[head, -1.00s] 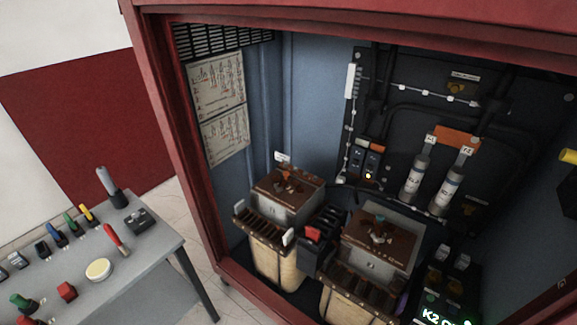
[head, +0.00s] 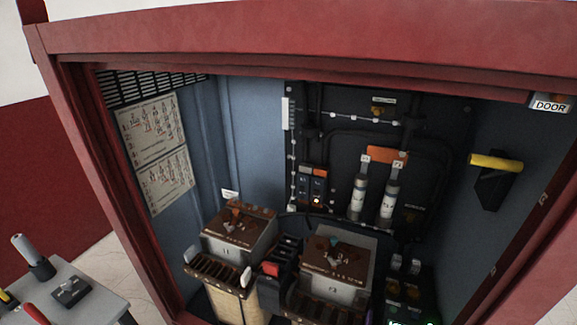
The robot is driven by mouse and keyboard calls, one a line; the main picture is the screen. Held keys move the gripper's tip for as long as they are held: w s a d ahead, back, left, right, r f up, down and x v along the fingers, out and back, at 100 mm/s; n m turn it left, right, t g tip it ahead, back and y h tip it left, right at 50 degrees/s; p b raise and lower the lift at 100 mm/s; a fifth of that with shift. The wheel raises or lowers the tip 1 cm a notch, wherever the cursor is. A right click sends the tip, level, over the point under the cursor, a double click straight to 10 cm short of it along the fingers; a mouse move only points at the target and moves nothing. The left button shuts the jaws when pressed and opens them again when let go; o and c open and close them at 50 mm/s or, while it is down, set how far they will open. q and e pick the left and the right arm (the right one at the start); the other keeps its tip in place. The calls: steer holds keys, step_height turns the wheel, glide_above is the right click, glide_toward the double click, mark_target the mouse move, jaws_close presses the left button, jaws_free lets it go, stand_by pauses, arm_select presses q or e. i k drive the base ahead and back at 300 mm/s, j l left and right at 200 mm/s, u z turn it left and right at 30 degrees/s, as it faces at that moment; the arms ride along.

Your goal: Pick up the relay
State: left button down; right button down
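A dark block with small light-coloured parts (head: 408,267) stands at the lower right of the cabinet, with green lit lettering cut off at the bottom edge. I cannot tell for sure which part is the relay. Neither of my grippers is in view.
The red cabinet frame (head: 290,52) surrounds the opening. Two transformers, left (head: 238,232) and right (head: 338,262), stand in front of the modules. Two grey cylinders, left (head: 359,195) and right (head: 388,200), are mounted right of them. A grey table (head: 92,303) stands lower left.

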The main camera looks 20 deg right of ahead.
mark_target(395, 261)
steer(key=z, duration=1.65)
